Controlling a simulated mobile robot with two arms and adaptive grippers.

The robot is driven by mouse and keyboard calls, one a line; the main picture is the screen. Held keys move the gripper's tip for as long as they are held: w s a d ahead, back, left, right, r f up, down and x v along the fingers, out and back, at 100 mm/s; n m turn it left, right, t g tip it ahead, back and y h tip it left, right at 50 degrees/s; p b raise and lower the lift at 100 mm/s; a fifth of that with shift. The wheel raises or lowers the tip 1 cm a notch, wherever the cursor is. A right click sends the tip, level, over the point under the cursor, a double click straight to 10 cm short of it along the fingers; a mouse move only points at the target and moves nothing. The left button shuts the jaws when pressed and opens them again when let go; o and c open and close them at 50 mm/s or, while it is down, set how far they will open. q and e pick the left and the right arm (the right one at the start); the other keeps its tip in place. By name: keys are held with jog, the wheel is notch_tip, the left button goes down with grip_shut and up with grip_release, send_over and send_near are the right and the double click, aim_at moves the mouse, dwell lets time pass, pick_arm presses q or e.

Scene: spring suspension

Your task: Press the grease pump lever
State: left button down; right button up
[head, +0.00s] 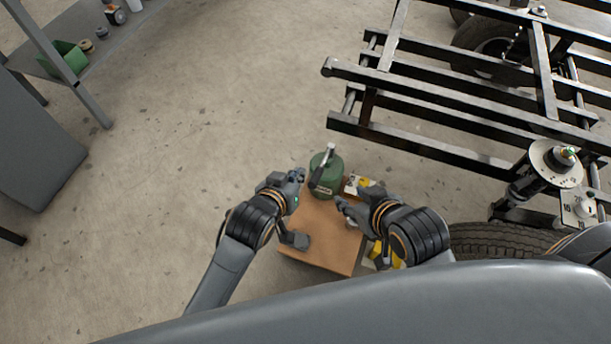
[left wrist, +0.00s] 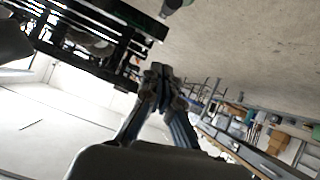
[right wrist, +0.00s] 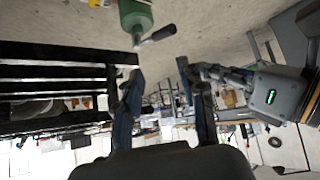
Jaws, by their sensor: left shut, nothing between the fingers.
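The green grease pump (head: 327,178) stands at the far edge of a brown box top, with a lever with a pale upper part (head: 330,154) and a dark end on it. The pump and its dark lever handle (right wrist: 158,35) also show at the top of the right wrist view. My left gripper (head: 299,175) is shut and empty, just left of the pump; its fingers meet in the left wrist view (left wrist: 159,72). My right gripper (head: 342,204) is open and empty, to the near right of the pump. Its fingers stand apart in the right wrist view (right wrist: 160,80).
The brown box top (head: 325,235) lies under both grippers. Yellow-and-white items (head: 365,185) sit beside it. A black vehicle frame (head: 430,100) and tyre (head: 500,240) fill the right side. A grey shelf with a green bin (head: 65,60) is at the upper left. Floor left of the box is clear.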

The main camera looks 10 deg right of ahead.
jog(key=w+a+r+t+y+b, duration=0.2)
jog(key=w+r+t, duration=0.2)
jog(key=r+t, duration=0.3)
jog(key=w+a+r+t+y+b, duration=0.2)
jog(key=w+r+t+b, duration=0.15)
jog(key=r, duration=0.55)
pick_arm(q)
jog(key=w+d+f, duration=0.1)
jog(key=f, duration=0.2)
jog(key=w+d+f, duration=0.2)
jog(key=f, duration=0.1)
jog(key=w+d+f, duration=0.2)
jog(key=f, duration=0.1)
jog(key=shift+w+b, duration=0.15)
jog(key=shift+b, duration=0.2)
jog(key=shift+f, duration=0.15)
pick_arm(e)
jog(key=s+r+t+y, duration=0.1)
jog(key=s+r+t, duration=0.2)
jog(key=r+t, duration=0.3)
jog(key=shift+s+a+r+n, duration=0.15)
jog(key=shift+a+r+n, duration=0.2)
jog(key=shift+r, duration=0.65)
jog(key=shift+d, duration=0.1)
